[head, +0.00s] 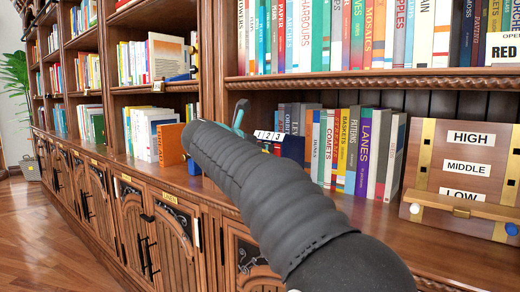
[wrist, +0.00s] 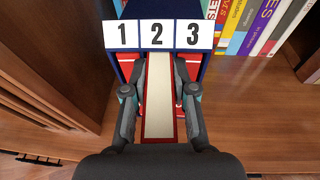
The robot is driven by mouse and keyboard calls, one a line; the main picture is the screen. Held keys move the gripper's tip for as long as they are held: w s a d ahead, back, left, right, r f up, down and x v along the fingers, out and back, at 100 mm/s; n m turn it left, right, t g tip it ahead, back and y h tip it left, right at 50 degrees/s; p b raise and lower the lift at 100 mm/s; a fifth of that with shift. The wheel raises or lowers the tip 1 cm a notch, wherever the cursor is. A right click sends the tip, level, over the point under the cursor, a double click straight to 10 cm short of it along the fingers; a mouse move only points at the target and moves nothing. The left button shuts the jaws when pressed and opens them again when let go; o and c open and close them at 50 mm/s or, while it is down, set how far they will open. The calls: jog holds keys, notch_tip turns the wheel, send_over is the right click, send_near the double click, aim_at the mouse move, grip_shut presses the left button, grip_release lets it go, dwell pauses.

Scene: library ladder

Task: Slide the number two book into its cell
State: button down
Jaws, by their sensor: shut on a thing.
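The number two book (wrist: 159,96) shows in the wrist view as a cream page block with a red cover edge. My gripper (wrist: 159,100) is shut on it, one finger on each side. The book's far end lies under the "2" label of a dark blue holder (wrist: 159,11), in line with the middle cell; how deep it sits is hidden by the labels. Red shows on both sides of the book below labels "1" and "3". In the head view the holder's labels (head: 269,135) show beyond my arm, which hides the book and most of the gripper.
Upright books (head: 360,150) stand on the shelf right of the holder. A wooden panel (head: 467,170) marked HIGH, MIDDLE, LOW stands farther right. An orange book (head: 171,143) is left. The shelf board (wrist: 270,110) right of the gripper is clear; a wooden upright (wrist: 60,60) is close on the left.

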jog(key=shift+s, duration=0.1)
dwell(0.3)
jog(key=shift+s+a, duration=1.2)
jog(key=shift+s, duration=0.3)
jog(key=shift+h, duration=0.3)
jog(key=shift+w+a+m+g, duration=0.1)
jog(key=shift+m+g, duration=0.2)
dwell(0.4)
jog(key=shift+w, duration=0.2)
dwell(0.6)
jog(key=shift+s+r, duration=0.1)
jog(key=shift+s, duration=0.1)
dwell(1.7)
